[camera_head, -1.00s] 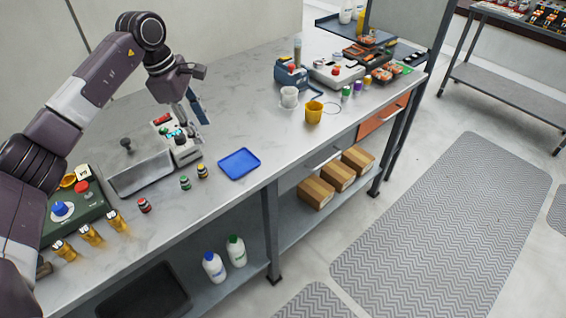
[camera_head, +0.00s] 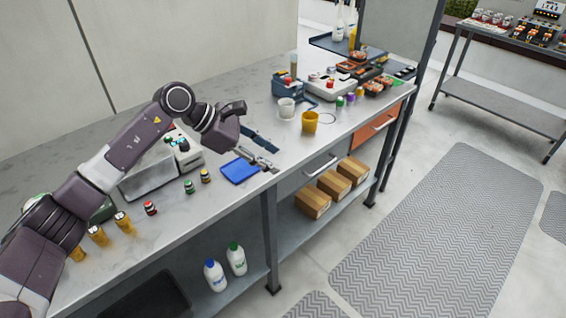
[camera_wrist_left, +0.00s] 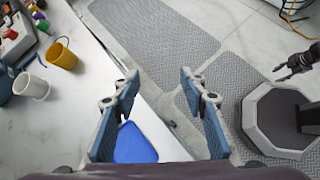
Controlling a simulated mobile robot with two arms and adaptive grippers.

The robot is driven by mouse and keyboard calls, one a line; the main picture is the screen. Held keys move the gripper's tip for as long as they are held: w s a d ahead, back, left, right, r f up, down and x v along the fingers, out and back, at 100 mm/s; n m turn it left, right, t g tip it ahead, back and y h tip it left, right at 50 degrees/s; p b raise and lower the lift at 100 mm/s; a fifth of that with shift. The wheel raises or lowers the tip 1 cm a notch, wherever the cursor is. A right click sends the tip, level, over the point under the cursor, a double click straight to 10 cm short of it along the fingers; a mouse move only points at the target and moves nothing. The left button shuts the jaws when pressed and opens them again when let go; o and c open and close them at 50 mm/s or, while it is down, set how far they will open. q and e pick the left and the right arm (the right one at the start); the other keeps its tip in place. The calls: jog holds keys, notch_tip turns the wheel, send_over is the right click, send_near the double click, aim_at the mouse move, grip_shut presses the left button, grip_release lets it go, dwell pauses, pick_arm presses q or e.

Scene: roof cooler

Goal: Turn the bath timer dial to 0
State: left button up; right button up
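The metal bath (camera_head: 148,182) stands on the counter at the left in the head view. My left gripper (camera_head: 276,160) is open and empty, over the counter's front edge beside the blue tray (camera_head: 238,172), to the right of the bath. Its two spread fingers (camera_wrist_left: 159,76) also show in the left wrist view. A dark gripper, seemingly my right one (camera_wrist_left: 296,64), is small at the right of that view.
Small bottles (camera_head: 189,187) and amber bottles (camera_head: 123,222) stand near the bath. A yellow cup (camera_head: 310,123), a white cup (camera_head: 286,108) and devices stand further right. Cardboard boxes (camera_head: 313,203) sit on the lower shelf. The floor in front is clear.

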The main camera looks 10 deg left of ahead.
pick_arm(q)
jog(key=shift+n+h, duration=0.3)
jog(key=shift+h, duration=0.6)
jog(key=shift+s+d+r, duration=0.2)
jog(key=shift+s+d, duration=0.1)
jog(key=shift+d, duration=0.35)
jog(key=shift+s+d+r, duration=0.15)
jog(key=shift+s+d, duration=0.1)
jog(key=shift+d, duration=0.45)
jog(key=shift+s+d+r, duration=0.2)
jog(key=shift+s+d, duration=0.1)
jog(key=shift+d, duration=0.35)
